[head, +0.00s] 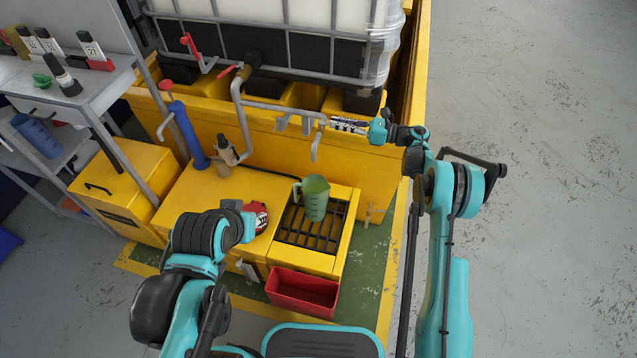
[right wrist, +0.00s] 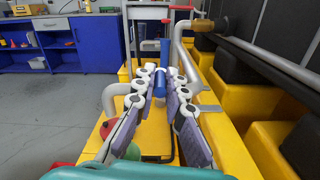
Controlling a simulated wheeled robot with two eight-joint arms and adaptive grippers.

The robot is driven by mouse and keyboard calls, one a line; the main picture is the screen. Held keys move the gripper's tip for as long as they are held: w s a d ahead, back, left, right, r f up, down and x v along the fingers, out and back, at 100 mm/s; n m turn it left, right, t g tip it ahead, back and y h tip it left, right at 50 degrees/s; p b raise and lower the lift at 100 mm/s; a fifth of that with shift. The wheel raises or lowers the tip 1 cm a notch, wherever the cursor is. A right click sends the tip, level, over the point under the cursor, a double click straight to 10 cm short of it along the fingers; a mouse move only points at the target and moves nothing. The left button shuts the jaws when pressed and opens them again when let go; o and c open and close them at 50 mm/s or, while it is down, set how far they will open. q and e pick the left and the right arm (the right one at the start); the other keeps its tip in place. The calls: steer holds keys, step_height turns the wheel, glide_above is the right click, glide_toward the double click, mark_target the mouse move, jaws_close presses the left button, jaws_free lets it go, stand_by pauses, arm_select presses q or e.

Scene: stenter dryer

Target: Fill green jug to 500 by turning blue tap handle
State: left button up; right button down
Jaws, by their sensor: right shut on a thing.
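The green jug (head: 315,200) stands upright on the black grate (head: 297,238) below the grey tap spout (head: 316,150). Its fill level cannot be read, and I see no stream from the spout. My right gripper (head: 345,124) reaches in from the right at the tap. The jug is partly hidden behind the left finger there. My left gripper (head: 242,220) is low at the left, left of the jug; its fingers are unclear.
A grey pipe (head: 240,108) runs from the caged white tank (head: 265,12) to the tap. A red bin (head: 302,292) sits in front of the grate. The floor at right is clear.

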stand_by(0.5)
steer(key=shift+s+a+m+t+h, duration=0.15)
steer(key=shift+s+m+t+h, duration=0.25)
steer(key=shift+m+t, duration=0.45)
steer(key=shift+s+a+m+t+h, duration=0.1)
steer(key=shift+s+m+t+h, duration=0.25)
steer(key=shift+t, duration=0.85)
steer(key=shift+s+a+m+t+h, duration=0.2)
steer(key=shift+m+t+h, duration=0.25)
steer(key=shift+m+t, duration=0.5)
steer(key=shift+s+a+m+t+h, duration=0.3)
steer(key=shift+m+t+h, duration=0.35)
steer(key=shift+t+h, duration=0.15)
steer(key=shift+s+a+m+t+h, duration=0.15)
steer(key=shift+s+m+t+h, duration=0.1)
steer(key=shift+m+t+h, duration=0.5)
steer(key=shift+s+a+m+t+h, duration=0.3)
steer(key=shift+m+t+h, duration=0.3)
steer(key=shift+t, duration=0.35)
steer(key=shift+s+a+m+t+h, duration=0.2)
steer(key=shift+m+t+h, duration=0.25)
steer(key=shift+h, duration=0.2)
